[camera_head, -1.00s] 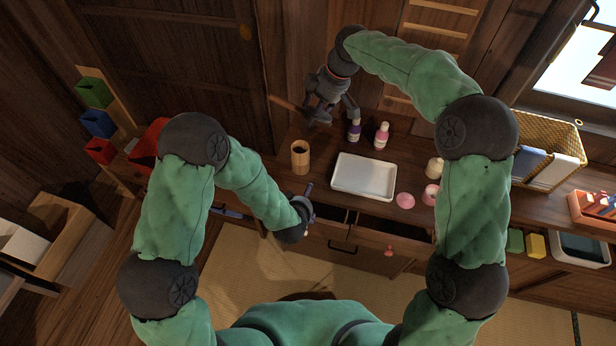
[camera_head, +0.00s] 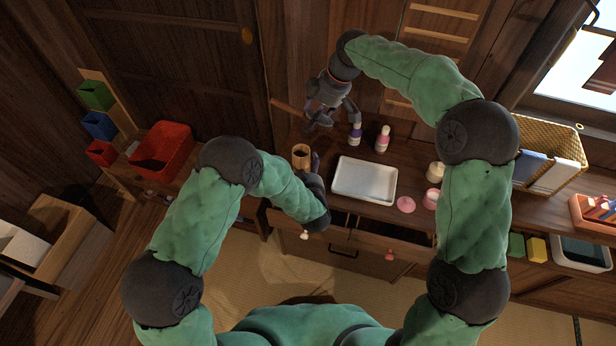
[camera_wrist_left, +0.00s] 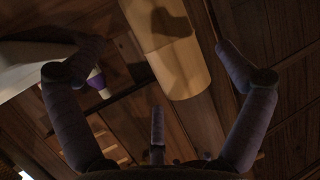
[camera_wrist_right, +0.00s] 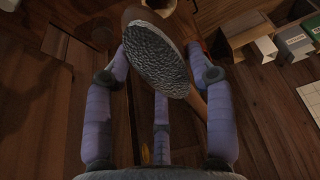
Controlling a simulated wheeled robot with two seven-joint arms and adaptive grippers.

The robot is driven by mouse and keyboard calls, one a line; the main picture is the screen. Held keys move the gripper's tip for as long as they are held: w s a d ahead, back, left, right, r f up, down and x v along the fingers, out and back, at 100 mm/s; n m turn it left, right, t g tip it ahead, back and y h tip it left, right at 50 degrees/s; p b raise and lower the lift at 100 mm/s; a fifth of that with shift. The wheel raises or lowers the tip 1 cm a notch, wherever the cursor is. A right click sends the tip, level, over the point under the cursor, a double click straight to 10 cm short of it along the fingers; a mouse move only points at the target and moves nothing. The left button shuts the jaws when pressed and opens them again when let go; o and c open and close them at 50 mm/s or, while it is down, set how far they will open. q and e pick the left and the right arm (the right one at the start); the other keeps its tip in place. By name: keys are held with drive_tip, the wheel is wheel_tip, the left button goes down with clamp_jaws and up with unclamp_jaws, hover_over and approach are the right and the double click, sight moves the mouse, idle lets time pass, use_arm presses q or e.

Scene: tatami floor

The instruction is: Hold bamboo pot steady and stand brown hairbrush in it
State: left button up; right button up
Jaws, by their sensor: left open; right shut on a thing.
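The bamboo pot (camera_head: 300,157) stands upright on the wooden counter. In the left wrist view the pot (camera_wrist_left: 178,65) rises between the spread fingers, with gaps on both sides. My left gripper (camera_head: 314,170) is open, close beside the pot's right side; the arm partly hides it. My right gripper (camera_head: 327,116) is shut on the brown hairbrush (camera_head: 287,105), held above the counter behind the pot. The brush's handle points left in the head view. In the right wrist view its oval bristle head (camera_wrist_right: 155,52) lies between the fingers (camera_wrist_right: 160,68).
A white tray (camera_head: 364,196) lies right of the pot. A purple-capped bottle (camera_head: 355,134) and a pink bottle (camera_head: 382,139) stand behind it. Pink items (camera_head: 406,205) sit to its right. Open drawers (camera_head: 395,231) lie below the counter's front edge.

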sight(306, 166)
use_arm(q)
drive_tip(key=shift+x, duration=2.7)
drive_tip(key=c, duration=1.2)
